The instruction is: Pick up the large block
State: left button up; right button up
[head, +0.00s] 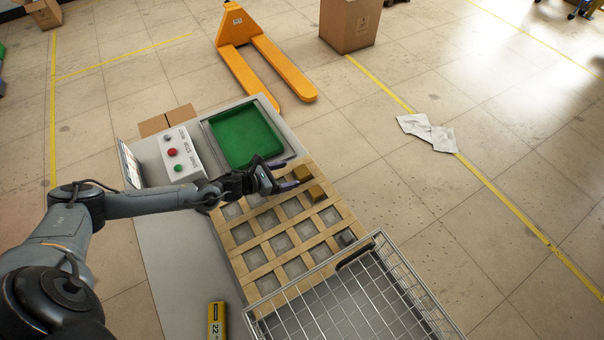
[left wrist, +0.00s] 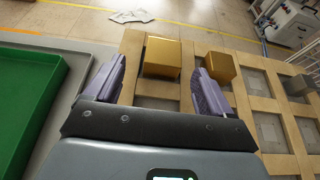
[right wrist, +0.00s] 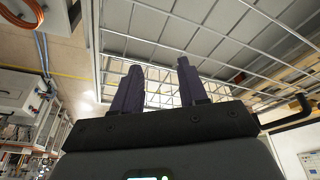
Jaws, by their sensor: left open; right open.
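A large gold-brown block (left wrist: 162,57) sits on the wooden grid (head: 256,257) near the green tray; it also shows in the head view (head: 302,173). A smaller gold-brown block (left wrist: 219,67) sits beside it, also visible in the head view (head: 317,193). My left gripper (head: 284,177) is open and empty over the grid. In the left wrist view its fingers (left wrist: 160,72) stand on either side of the large block's outline, with the block beyond the tips. My right gripper (right wrist: 158,85) is open and empty, close to wire mesh; it is not in the head view.
A green tray (head: 243,136) lies beyond the left forearm, next to a button box (head: 178,155). A wire basket (head: 385,300) stands at the near right. A small grey block (head: 346,238) sits on the grid near it. A yellow object (head: 216,320) lies at the front.

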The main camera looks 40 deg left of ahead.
aim_at(303, 170)
pick_arm(q)
jog(key=x, duration=0.4)
jog(key=shift+w+d+r, duration=0.15)
jog(key=shift+d+r, duration=0.15)
jog(key=shift+w+d+f, duration=0.1)
jog(key=shift+w+f, duration=0.1)
jog(key=shift+w, duration=0.1)
grip_shut()
jog(key=shift+r, duration=0.15)
